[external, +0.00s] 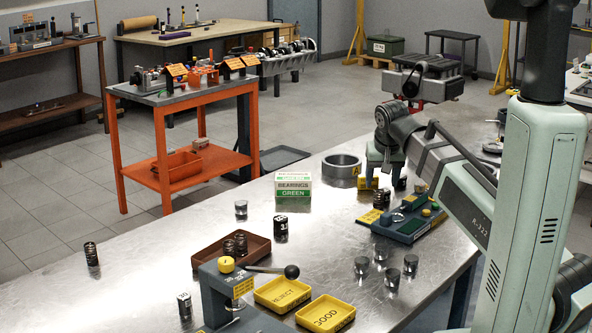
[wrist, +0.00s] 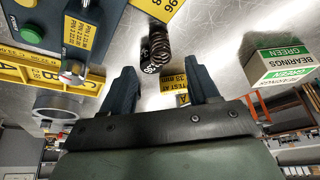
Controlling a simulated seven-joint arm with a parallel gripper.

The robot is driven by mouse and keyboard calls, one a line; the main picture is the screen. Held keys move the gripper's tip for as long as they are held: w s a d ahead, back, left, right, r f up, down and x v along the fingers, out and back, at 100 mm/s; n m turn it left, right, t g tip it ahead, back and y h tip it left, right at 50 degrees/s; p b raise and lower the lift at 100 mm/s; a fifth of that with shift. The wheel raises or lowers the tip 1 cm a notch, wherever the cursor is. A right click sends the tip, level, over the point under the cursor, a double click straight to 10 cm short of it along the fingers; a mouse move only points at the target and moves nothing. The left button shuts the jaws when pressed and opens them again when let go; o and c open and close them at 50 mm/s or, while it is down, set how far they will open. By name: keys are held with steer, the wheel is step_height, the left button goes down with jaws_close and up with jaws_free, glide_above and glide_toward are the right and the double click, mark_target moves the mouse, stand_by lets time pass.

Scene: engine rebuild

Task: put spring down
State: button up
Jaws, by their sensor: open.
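A dark coil spring (wrist: 158,46) is on the metal table, just past my fingertips in the wrist view, with a white-marked dark part at its near end. In the external view, a dark coil spring (external: 381,198) stands beside the grey-green test fixture (external: 410,226), below my gripper. My gripper (wrist: 160,72) is open, its two fingers apart on either side of the spring's line, with nothing held between them. In the external view my gripper (external: 385,182) is low over the table. Whether the fingers touch the spring cannot be told.
A green-and-white bearings box (external: 293,191) and a metal ring (external: 341,168) stand left of my gripper. A brown tray (external: 213,256) holds springs. Yellow reject (external: 281,293) and good (external: 325,314) trays are at the front. Several small metal cups stand near the fixture.

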glide_above(378, 208)
steer(key=shift+s+x, duration=0.2)
steer(key=shift+x, duration=0.8)
steer(key=shift+s+x, duration=0.2)
steer(key=shift+x, duration=0.85)
steer(key=shift+d+f, duration=0.15)
jaws_close()
step_height(378, 208, up, 10)
steer(key=w+d+m, duration=0.1)
steer(key=w+d, duration=0.1)
steer(key=d, duration=0.9)
steer(key=w+d+f+m+h, duration=0.1)
steer(key=w+d+m, duration=0.1)
steer(key=d, duration=1)
steer(key=shift+d+f, duration=0.2)
steer(key=shift+f, duration=0.1)
